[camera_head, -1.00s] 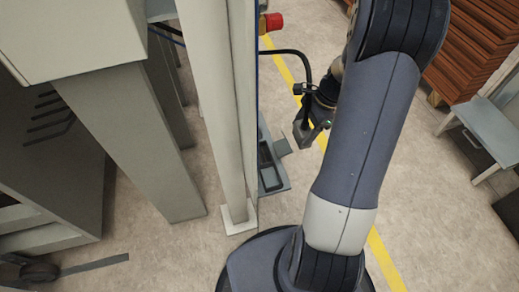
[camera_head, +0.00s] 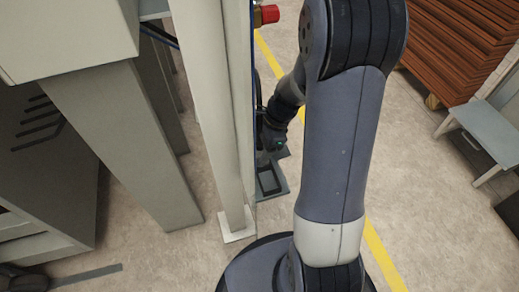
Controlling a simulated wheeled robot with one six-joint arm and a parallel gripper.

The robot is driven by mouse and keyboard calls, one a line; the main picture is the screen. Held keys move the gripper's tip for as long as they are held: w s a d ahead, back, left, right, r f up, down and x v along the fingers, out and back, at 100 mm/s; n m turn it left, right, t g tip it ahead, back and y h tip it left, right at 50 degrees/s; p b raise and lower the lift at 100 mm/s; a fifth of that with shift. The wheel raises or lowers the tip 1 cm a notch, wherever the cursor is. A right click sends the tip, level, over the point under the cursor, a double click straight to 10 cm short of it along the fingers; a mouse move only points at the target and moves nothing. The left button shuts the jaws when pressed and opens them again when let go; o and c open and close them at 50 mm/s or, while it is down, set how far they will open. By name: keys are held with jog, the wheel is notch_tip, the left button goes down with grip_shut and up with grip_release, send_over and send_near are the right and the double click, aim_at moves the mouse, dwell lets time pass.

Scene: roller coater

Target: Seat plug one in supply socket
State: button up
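My gripper (camera_head: 272,143) is close to the right side of the pale upright post (camera_head: 212,110), low in the middle of the picture. It is small and dark, and partly merges with the post's edge, so its fingers cannot be made out. Whether it holds a plug cannot be seen. A short piece of black cable (camera_head: 258,88) shows along the post's right edge just above the gripper. The supply socket is not visible; the post's right-hand face is turned away from this view.
A red knob (camera_head: 267,14) sticks out from the post above. A grey tray-like bracket (camera_head: 272,182) is below the gripper. A large beige machine (camera_head: 75,40) fills the left. Stacked brown boards (camera_head: 455,45) and a grey table (camera_head: 485,135) stand right.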

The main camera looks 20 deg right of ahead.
jog(key=o, duration=1.2)
jog(key=shift+f, duration=0.1)
jog(key=p+v, duration=0.3)
jog(key=v, duration=0.9)
jog(key=shift+p, duration=0.4)
